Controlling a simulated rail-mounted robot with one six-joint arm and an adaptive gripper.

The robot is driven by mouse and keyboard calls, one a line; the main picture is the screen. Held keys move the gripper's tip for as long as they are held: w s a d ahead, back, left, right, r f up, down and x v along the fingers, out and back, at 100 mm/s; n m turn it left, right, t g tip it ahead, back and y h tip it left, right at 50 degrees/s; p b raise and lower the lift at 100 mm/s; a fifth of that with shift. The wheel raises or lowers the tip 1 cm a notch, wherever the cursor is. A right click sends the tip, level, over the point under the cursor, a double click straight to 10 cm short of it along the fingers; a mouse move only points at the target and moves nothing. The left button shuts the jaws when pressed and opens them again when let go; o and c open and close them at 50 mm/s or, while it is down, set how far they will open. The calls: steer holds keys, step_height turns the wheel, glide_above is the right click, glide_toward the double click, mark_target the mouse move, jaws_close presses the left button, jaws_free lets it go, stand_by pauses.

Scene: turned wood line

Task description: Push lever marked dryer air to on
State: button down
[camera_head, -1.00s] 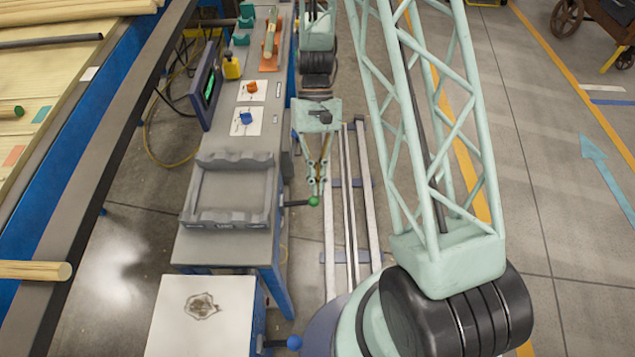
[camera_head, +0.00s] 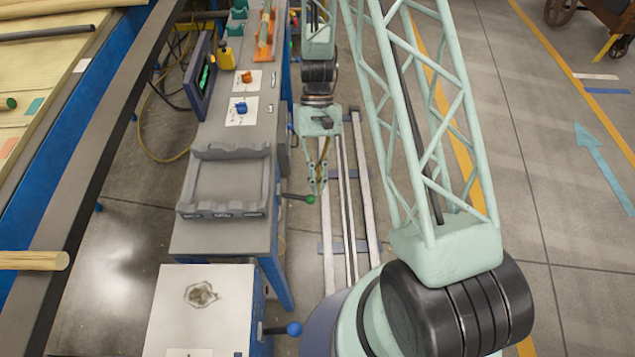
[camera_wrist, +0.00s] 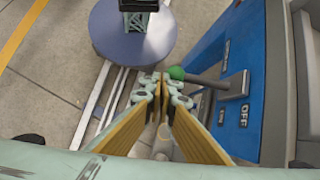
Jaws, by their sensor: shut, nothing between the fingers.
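A lever with a green ball knob (camera_wrist: 176,73) and a dark shaft sticks out from the blue side of the bench in the wrist view. A plate marked OFF (camera_wrist: 243,113) is beside its mount; the other small labels are hard to read. The green knob (camera_head: 310,199) also shows in the head view, at the bench's right edge. My gripper (camera_head: 318,191) is shut and empty, its tips right beside the knob. In the wrist view my gripper (camera_wrist: 161,78) has its tips just left of the knob; I cannot tell whether they touch.
A grey cradle (camera_head: 229,213) lies on the bench top (camera_head: 200,240). A blue-knobbed lever (camera_head: 294,329) sticks out from the white-topped cabinet (camera_head: 170,310) at the near end. Orange (camera_head: 247,77) and blue (camera_head: 241,107) dials sit farther back. Rails run along the floor on the right.

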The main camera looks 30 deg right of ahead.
steer(key=shift+r, duration=0.35)
steer(key=shift+r+p, duration=0.45)
steer(key=shift+r, duration=0.1)
steer(key=shift+w+d+r, duration=0.1)
stand_by(0.4)
steer(key=w+d+r+p, duration=0.3)
steer(key=w+d+r, duration=0.2)
steer(key=d, duration=0.5)
step_height(320, 180, up, 3)
steer(key=shift+f+p, duration=0.2)
steer(key=shift+p, duration=0.1)
steer(key=shift+w, duration=0.1)
steer(key=shift+r, duration=0.1)
stand_by(0.3)
